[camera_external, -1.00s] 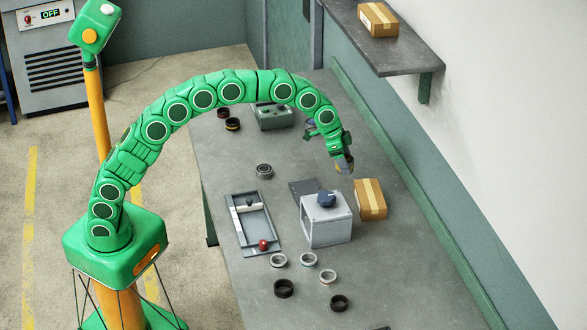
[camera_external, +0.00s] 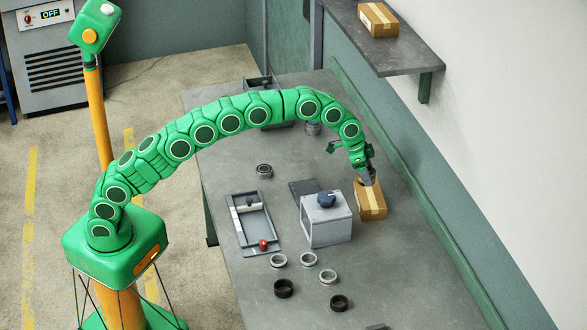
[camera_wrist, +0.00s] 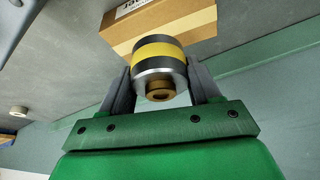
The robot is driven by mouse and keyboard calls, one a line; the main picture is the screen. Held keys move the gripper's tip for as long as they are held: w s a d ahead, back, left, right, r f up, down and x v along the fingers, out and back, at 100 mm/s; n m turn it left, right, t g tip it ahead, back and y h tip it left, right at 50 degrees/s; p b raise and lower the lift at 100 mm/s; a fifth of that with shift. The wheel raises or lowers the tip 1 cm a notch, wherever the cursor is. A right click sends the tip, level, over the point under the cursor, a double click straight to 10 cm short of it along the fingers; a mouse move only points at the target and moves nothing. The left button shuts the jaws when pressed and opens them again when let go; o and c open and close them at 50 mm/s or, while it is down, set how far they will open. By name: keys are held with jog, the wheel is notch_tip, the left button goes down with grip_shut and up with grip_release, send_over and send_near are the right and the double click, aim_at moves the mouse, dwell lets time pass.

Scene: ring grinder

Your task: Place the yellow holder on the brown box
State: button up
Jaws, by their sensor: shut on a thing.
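The yellow holder (camera_wrist: 158,53) is a short round piece with a yellow band, dark rims and a brass-coloured core. My gripper (camera_external: 366,180) is shut on it, with a finger on each side in the wrist view (camera_wrist: 160,80). The brown box (camera_external: 371,203) stands on the table right of the grey machine. In the external view my gripper is at the box's upper edge and hides most of the holder. In the wrist view the box (camera_wrist: 195,22) shows just beyond the holder; I cannot tell whether they touch.
The grey machine (camera_external: 327,222) with a blue knob stands left of the box. A grey tray fixture (camera_external: 240,232) and several rings (camera_external: 328,277) lie on the table. Another brown box (camera_external: 378,18) sits on the wall shelf (camera_external: 408,62). The wall runs along the right side.

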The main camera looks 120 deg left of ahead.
jog(key=shift+w+a+f, duration=0.45)
jog(key=shift+w+f, duration=0.15)
jog(key=shift+f, duration=0.2)
jog(key=shift+f, duration=0.15)
jog(key=shift+w+a+f, duration=0.1)
jog(key=shift+w+f, duration=0.05)
jog(key=shift+f, duration=1.5)
jog(key=shift+f, duration=0.1)
jog(key=o, duration=1.6)
jog(key=shift+o, duration=0.2)
jog(key=v, duration=1.2)
